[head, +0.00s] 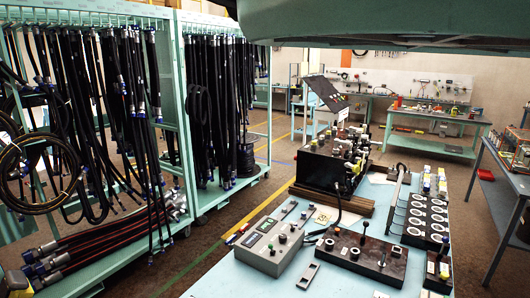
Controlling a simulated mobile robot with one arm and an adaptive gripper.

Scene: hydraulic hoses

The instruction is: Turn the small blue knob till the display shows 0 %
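A grey control box (267,246) stands on the light blue table at the lower middle. Its sloped top carries small greenish display windows (262,226) and several small dark knobs or buttons. I cannot read any figure on the displays. No knob shows clearly as blue at this size, so I cannot tell which is the small blue knob. My gripper is not in view, so nothing shows of its fingers.
A dark control panel with levers (362,258) sits right of the grey box. A black machine with fittings (332,160) stands behind, and a tray with round holes (426,218) is at right. Hose racks (182,110) fill the left. Open floor lies between rack and table.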

